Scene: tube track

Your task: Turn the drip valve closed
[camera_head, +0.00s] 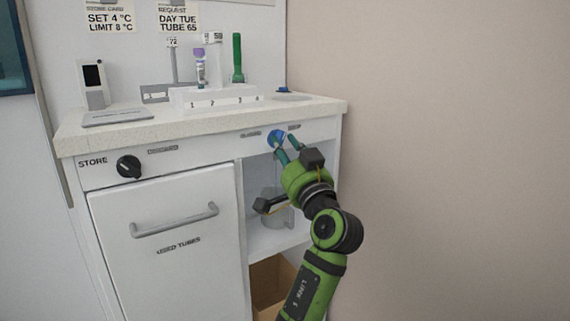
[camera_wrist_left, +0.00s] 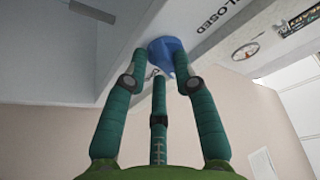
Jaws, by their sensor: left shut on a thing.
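The drip valve is a blue knob (camera_head: 275,136) on the white front panel just under the worktop, at the right end of the cabinet. My left gripper (camera_head: 286,145) reaches up to it from below right, with its dark green fingers shut on the knob. In the left wrist view the knob (camera_wrist_left: 168,52) sits between the fingertips (camera_wrist_left: 160,62), beside a printed word CLOSED on the panel. Part of the knob is hidden by the fingers, and its exact angle is hard to tell. My right gripper is not in view.
A black STORE knob (camera_head: 129,166) is on the panel at left, above the white used-tubes door (camera_head: 170,245). A white rack (camera_head: 212,98) with a purple-capped tube (camera_head: 200,66) stands on the worktop. An open shelf below the valve holds a clear container (camera_head: 276,207).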

